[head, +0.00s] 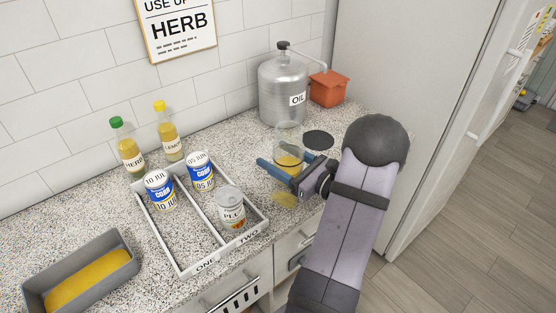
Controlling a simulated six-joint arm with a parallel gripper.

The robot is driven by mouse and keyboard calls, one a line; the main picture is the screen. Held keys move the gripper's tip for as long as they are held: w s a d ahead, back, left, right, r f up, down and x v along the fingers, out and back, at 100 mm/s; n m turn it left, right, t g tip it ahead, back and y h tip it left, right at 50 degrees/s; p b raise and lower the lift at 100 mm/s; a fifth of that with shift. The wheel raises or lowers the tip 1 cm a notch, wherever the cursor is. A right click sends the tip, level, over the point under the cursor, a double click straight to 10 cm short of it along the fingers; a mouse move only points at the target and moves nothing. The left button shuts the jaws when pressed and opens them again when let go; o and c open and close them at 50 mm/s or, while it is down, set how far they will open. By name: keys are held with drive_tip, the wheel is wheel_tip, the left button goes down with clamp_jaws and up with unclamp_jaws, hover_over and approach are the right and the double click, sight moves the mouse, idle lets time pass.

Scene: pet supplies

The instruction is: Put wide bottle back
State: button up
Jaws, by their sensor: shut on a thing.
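A clear, wide bottle (288,134) with yellow contents is in the head view, right of the tray and in front of the steel oil tank. My gripper (279,165), with blue fingers, is shut on it around its middle and hides part of its side. Yellow also shows below the fingers. The bottle looks roughly upright and its top appears open. I cannot tell whether its base touches the counter. A dark round disc (319,140) lies on the counter just right of the bottle.
A two-part white tray (181,268) holds two blue-and-white cans (160,192) and a PLU-labelled can (231,212). Two bottles (129,155) stand behind it. A grey bin (119,270) is at front left. The oil tank (281,90) and orange box (328,89) stand behind.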

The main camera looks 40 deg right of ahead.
drive_tip(key=shift+f, duration=0.65)
drive_tip(key=shift+f, duration=0.2)
drive_tip(key=o, duration=1.3)
drive_tip(key=shift+r, duration=0.15)
drive_tip(key=s, duration=0.4)
drive_tip(key=s+d+b, duration=0.1)
drive_tip(key=s, duration=0.3)
drive_tip(key=s+d+b, duration=0.1)
drive_tip(key=s, duration=0.2)
drive_tip(key=shift+s+d, duration=0.15)
drive_tip(key=shift+s, duration=0.25)
